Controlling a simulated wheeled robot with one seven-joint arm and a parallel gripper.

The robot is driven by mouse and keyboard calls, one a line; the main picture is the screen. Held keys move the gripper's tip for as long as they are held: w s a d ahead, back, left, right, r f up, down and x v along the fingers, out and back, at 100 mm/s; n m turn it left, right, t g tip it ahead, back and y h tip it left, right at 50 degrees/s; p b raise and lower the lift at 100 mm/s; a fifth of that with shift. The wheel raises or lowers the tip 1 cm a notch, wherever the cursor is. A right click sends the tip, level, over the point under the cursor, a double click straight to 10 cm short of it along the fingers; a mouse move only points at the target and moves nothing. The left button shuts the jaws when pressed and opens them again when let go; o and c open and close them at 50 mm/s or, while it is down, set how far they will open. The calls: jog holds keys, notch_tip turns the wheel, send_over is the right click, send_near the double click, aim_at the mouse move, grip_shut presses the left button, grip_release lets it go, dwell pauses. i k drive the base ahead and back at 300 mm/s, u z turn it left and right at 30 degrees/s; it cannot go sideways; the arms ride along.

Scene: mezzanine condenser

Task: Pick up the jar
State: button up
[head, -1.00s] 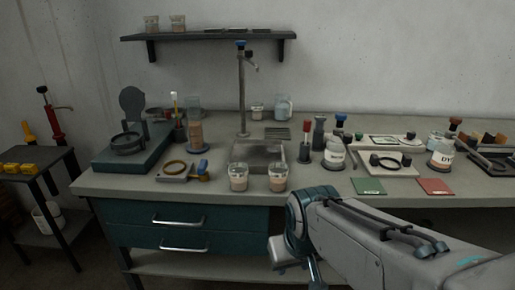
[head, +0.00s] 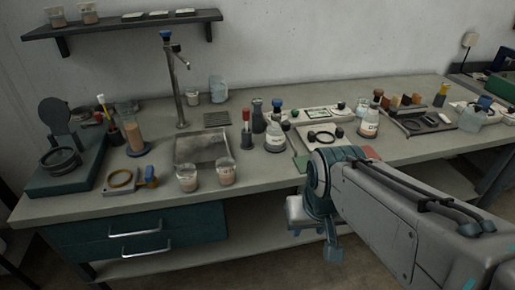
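Several jar-like containers stand on the bench; I cannot tell which one is the jar. A labelled jar with a dark cap (head: 275,137) stands right of the sink. Another labelled jar with an orange band (head: 370,122) stands farther right. Two clear glass containers with pinkish contents, a left one (head: 187,178) and a right one (head: 226,173), stand at the front edge by the sink. My gripper (head: 318,232) hangs low in front of the bench, below its top and apart from all of these. Its fingers are small and partly hidden by my arm, so its opening is unclear.
The bench top (head: 245,188) is crowded along the back. A sink (head: 202,148) with a tall tap (head: 175,80) is left of centre. A red-topped bottle (head: 246,130) stands close beside the dark-capped jar. A wall shelf (head: 125,25) hangs above. Drawers (head: 138,240) are below left.

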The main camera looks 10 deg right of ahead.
aim_at(225, 165)
jog(key=z, duration=3.35)
jog(key=k, duration=2.45)
jog(key=u, duration=1.3)
jog(key=i, duration=0.5)
jog(key=z, duration=0.05)
